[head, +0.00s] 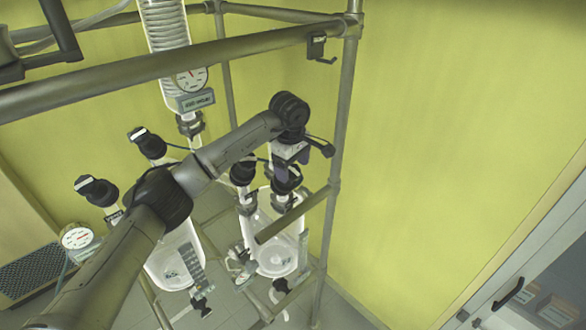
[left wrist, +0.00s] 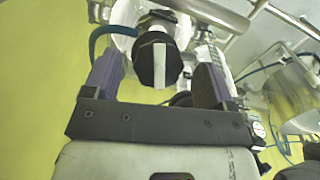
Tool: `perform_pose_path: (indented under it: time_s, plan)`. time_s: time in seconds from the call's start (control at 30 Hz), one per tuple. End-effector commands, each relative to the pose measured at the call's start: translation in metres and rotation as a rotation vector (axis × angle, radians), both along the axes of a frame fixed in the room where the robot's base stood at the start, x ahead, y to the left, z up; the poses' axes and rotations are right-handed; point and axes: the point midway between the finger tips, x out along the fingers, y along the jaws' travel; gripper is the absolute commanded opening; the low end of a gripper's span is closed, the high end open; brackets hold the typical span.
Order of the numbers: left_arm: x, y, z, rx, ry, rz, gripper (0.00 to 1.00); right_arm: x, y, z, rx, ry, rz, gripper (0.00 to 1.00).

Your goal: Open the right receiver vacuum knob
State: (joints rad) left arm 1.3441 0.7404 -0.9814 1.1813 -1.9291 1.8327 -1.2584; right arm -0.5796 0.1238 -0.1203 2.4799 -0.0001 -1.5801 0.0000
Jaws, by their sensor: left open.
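The right glass receiver (head: 277,240) hangs in the metal frame, with black knobs on its top. My left gripper (head: 287,170) points down over one of these knobs, and the arm comes in from the lower left. In the left wrist view, a black round knob (left wrist: 157,60) with a white bar sits between the two purple fingers of the open left gripper (left wrist: 160,68). There is a gap on both sides, and the fingers are not closed on the knob. In the head view the gripper partly hides the knob below it. My right gripper is not in view.
The left receiver (head: 175,262) stands beside the right one. Round gauges (head: 192,78) and a second black knob (head: 242,171) are close by. Metal frame bars (head: 340,140) run right of and in front of the gripper.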

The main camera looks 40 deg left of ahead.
Motion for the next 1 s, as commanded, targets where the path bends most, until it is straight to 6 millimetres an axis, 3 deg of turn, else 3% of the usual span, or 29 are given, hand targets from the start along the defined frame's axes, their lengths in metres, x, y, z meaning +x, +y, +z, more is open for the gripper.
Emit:
perform_pose_path:
  time_s: [0.2,0.57,1.0]
  plan:
    - [0.001,0.0,-0.017,0.0,0.0,0.0,0.78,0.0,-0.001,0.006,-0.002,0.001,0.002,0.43]
    - [0.002,0.0,-0.02,-0.001,-0.002,0.0,0.78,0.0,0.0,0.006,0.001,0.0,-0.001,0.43]
    - [0.001,-0.001,-0.02,-0.001,-0.001,0.0,0.36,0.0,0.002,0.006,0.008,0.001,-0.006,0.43]
